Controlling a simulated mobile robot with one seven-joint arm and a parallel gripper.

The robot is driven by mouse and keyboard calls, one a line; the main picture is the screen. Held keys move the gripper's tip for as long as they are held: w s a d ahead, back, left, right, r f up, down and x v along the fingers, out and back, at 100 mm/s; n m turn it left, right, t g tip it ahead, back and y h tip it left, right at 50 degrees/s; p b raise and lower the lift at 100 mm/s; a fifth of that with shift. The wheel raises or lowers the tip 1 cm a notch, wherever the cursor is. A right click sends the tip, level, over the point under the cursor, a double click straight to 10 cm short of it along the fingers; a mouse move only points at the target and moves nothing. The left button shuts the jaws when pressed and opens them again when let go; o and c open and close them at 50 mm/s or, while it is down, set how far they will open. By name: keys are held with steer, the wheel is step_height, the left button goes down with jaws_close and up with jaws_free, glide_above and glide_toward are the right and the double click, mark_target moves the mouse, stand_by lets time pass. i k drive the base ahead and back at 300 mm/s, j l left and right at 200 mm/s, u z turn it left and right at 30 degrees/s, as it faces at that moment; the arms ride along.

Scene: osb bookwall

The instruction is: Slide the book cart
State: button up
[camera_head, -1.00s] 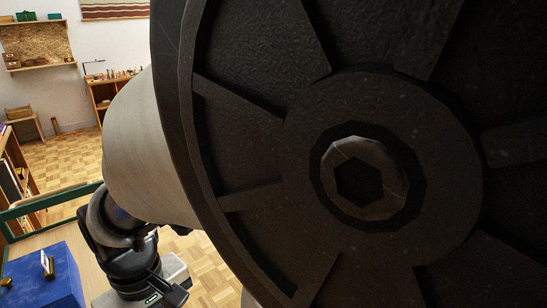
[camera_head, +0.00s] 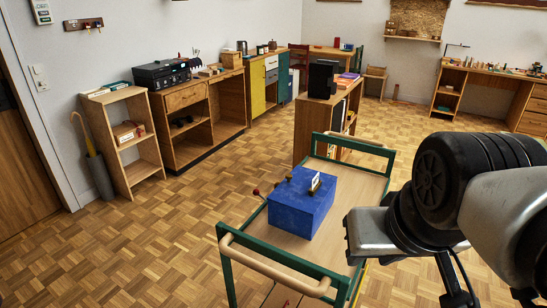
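The book cart (camera_head: 348,186) stands in the lower middle of the head view. It has a green metal frame, wooden shelves and a pale wooden push handle (camera_head: 275,265) at its near end. A blue box (camera_head: 300,203) sits on its top shelf, with a small white card (camera_head: 315,181) and small brass-coloured pieces on it. My arm comes in from the right and covers part of the cart's right side. The end of my arm reaches over or beside that side; I cannot tell if it touches. My gripper's fingers cannot be made out.
A bookcase (camera_head: 309,129) with a black speaker stands just beyond the cart. A small shelf (camera_head: 127,137), an umbrella stand (camera_head: 100,177) and cabinets line the left wall. A desk (camera_head: 480,92) stands at the back right. Parquet floor (camera_head: 195,215) is open left of the cart.

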mark_target(318, 268)
steer(key=l+u, duration=0.25)
steer(key=u, duration=0.15)
steer(key=l+u, duration=0.4)
steer(key=k+l+u, duration=0.1)
steer(key=u, duration=0.35)
steer(key=k+l+u, duration=0.1)
steer(key=l+u, duration=0.15)
steer(key=u, duration=0.15)
steer(key=k+l+u, duration=0.1)
steer(key=u, duration=0.3)
steer(key=k+l, duration=0.05)
